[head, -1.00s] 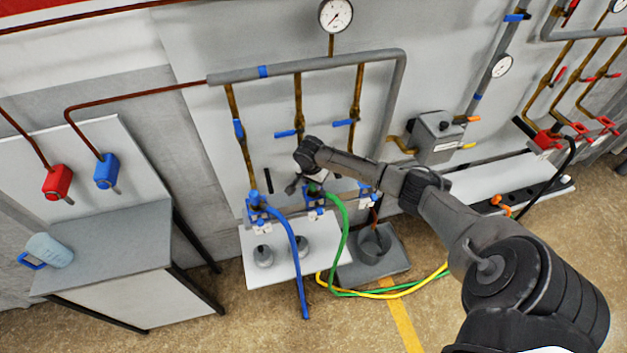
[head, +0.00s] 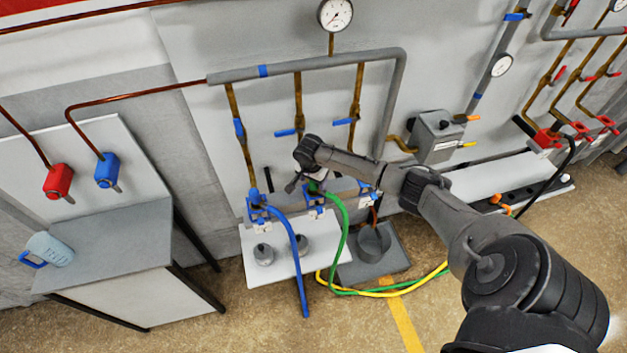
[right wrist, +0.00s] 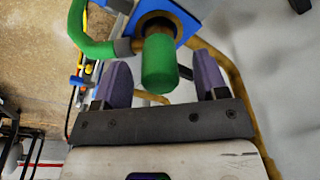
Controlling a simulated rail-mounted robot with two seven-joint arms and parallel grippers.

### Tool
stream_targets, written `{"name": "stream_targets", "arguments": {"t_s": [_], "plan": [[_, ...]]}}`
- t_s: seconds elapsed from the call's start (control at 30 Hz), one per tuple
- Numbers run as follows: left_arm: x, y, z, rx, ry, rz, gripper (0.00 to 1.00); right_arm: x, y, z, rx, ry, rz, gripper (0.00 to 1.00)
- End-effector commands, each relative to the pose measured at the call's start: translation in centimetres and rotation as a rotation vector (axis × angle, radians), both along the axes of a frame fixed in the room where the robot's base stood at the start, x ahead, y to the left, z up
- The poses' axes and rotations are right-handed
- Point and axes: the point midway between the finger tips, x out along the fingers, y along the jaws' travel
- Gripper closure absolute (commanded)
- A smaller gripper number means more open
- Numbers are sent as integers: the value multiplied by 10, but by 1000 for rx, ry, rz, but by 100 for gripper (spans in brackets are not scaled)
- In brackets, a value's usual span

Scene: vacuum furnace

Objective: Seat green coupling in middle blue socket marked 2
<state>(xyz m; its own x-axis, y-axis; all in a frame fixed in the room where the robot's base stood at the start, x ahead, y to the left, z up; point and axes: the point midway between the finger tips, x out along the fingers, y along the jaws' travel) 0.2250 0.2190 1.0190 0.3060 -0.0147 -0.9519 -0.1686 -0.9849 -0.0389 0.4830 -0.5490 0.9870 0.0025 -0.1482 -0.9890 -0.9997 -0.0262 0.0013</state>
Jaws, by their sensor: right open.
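The green coupling (right wrist: 159,62) shows in the right wrist view as a green cylinder, with the green hose (right wrist: 92,40) joined to it by a grey collar. It lies in line with the brass ring of a blue socket (right wrist: 184,24); I cannot tell how deep it sits. My right gripper (right wrist: 162,78) is open, its purple fingers on either side of the coupling with gaps visible. In the head view my right gripper (head: 312,180) is at the middle blue socket (head: 316,211), partly hiding it and the coupling. The socket's number is unreadable. My left gripper is out of view.
A blue hose (head: 297,262) hangs from the left socket (head: 256,208). The right socket (head: 368,192) is close beside my gripper. A white shelf (head: 282,278) with grey cylinders lies below. Yellow and green hoses lie on the floor. A grey table (head: 110,250) stands left.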

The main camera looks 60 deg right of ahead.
Motion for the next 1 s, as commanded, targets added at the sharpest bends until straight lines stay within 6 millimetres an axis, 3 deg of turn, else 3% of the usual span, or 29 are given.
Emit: {"name": "stream_targets", "arguments": {"t_s": [0.4,0.6,1.0], "plan": [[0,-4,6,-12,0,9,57,0,11,79,-2,-4,2,34],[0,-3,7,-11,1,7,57,0,16,109,-1,-3,0,34],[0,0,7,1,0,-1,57,0,19,130,-1,-1,0,34]]}}
